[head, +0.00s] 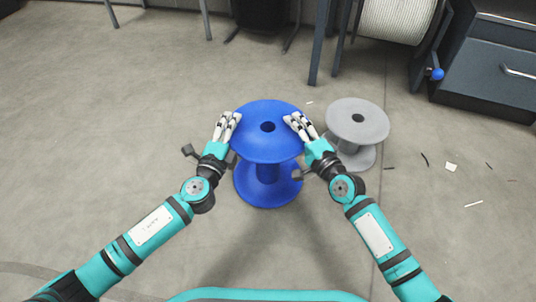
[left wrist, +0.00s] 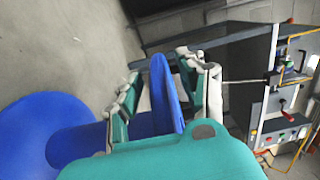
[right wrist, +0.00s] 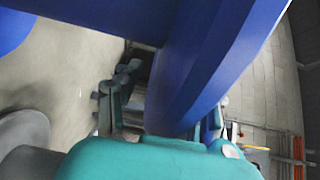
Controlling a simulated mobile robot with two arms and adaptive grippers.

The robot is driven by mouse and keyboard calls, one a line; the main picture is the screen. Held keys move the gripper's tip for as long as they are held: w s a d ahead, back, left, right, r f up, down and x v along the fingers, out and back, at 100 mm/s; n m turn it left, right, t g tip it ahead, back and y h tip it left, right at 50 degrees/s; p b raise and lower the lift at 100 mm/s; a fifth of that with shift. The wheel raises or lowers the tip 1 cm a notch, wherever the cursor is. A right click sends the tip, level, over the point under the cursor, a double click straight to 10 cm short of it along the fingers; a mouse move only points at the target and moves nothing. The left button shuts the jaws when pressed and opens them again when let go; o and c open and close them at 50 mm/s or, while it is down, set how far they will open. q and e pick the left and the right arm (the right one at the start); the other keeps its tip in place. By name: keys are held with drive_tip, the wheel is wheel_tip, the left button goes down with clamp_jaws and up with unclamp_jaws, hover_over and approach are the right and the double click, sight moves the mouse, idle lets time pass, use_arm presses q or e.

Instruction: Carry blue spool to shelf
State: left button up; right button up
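The blue spool (head: 268,148) stands upright in the middle of the head view, seemingly on the floor. My left gripper (head: 228,122) is at the left edge of its top flange, and my right gripper (head: 297,122) is at the right edge. In the left wrist view, the blue flange (left wrist: 163,95) lies between the open fingers, with a gap on the left finger's side. In the right wrist view, the flange (right wrist: 195,75) is close in front of the gripper. One finger stands apart from it; the other is mostly hidden behind it. The shelf cannot be made out for certain.
A grey spool (head: 357,121) stands just right of the blue one, close to my right gripper. A drum of white cable (head: 395,18) and a dark cabinet (head: 490,60) are at the back right. Small scraps (head: 451,167) lie on the right floor. The left floor is clear.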

use_arm(q)
clamp_jaws()
use_arm(e)
clamp_jaws()
